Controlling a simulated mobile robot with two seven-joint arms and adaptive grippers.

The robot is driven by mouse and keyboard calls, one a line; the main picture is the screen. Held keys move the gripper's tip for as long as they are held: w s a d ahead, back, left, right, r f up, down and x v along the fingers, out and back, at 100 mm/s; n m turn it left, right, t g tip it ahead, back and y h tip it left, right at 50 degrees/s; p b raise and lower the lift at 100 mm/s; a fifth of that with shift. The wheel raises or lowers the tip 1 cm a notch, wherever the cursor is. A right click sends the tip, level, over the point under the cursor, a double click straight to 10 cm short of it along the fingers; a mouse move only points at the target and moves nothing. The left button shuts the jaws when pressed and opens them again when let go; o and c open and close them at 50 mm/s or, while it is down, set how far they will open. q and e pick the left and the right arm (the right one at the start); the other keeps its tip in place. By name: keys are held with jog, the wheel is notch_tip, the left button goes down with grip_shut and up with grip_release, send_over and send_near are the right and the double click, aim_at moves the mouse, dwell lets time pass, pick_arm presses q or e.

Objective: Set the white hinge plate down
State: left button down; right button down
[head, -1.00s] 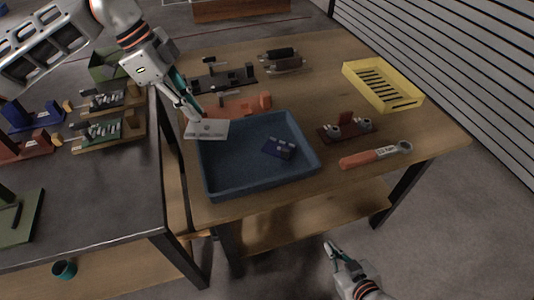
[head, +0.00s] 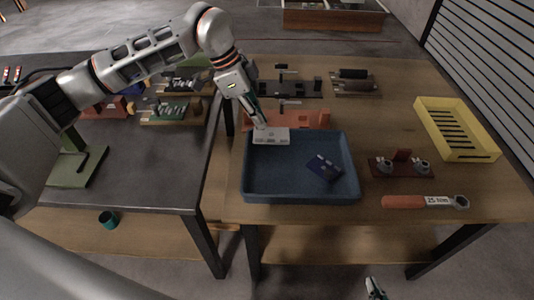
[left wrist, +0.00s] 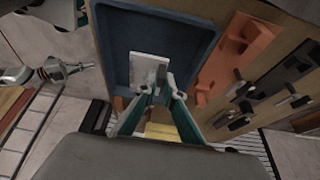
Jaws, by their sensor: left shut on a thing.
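The white hinge plate (head: 272,137) is in my left gripper (head: 262,124), over the back left part of the blue tray (head: 245,180) in the head view. In the left wrist view the plate (left wrist: 146,66) sits between the fingertips of the left gripper (left wrist: 156,92), with the tray (left wrist: 112,40) behind it. The gripper is shut on the plate's near part. I cannot tell whether the plate touches the tray. My right gripper (head: 375,287) is at the bottom edge, below the table and away from the tray; its jaws are too small to read.
A dark blue part (head: 324,168) lies in the tray. An orange fixture (head: 310,118) stands just behind it. To the right are a dark red stand (head: 401,165), an orange-handled wrench (head: 425,202) and a yellow crate (head: 425,108). The front table strip is bare.

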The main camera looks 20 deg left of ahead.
pick_arm(q)
notch_tip(320, 180, down, 13)
jog(key=shift+f, duration=0.1)
dwell(0.4)
jog(key=shift+f, duration=0.15)
jog(key=c, duration=2.2)
grip_release()
jog(key=shift+o, duration=0.2)
jog(key=shift+r, duration=0.2)
jog(key=v, duration=1.2)
jog(key=shift+d+f, duration=0.1)
